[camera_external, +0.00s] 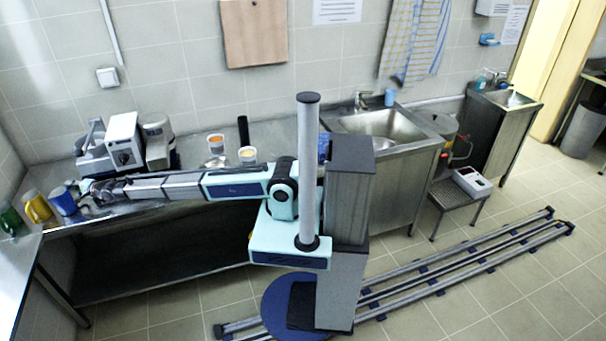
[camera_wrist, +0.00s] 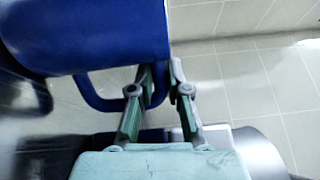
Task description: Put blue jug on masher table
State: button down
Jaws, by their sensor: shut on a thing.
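The blue jug (camera_external: 63,201) is at the left end of the steel counter, beside a yellow jug and a green jug. In the wrist view its blue body (camera_wrist: 85,35) fills the upper left, with the handle reaching toward my fingers. My gripper (camera_external: 86,189) is at the jug's right side. In the wrist view my gripper (camera_wrist: 160,72) is shut on the jug's handle. I cannot tell whether the jug's base touches the counter. No masher is clearly identifiable, so I cannot tell which surface is the masher table.
The yellow jug (camera_external: 37,205) and green jug (camera_external: 10,220) stand close left of the blue jug. Grey-white kitchen machines (camera_external: 124,141) stand behind my arm. Cups (camera_external: 247,155) are farther right, before the sink (camera_external: 380,130). A low stool (camera_external: 459,197) bears a white device.

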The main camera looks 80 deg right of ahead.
jog(key=shift+f+b, duration=0.15)
jog(key=shift+b, duration=0.15)
jog(key=c, duration=1.1)
grip_release()
jog(key=shift+c, duration=0.2)
jog(key=s+b, duration=0.3)
jog(key=s, duration=0.9)
jog(key=shift+a+b, duration=0.15)
jog(key=shift+b, duration=0.15)
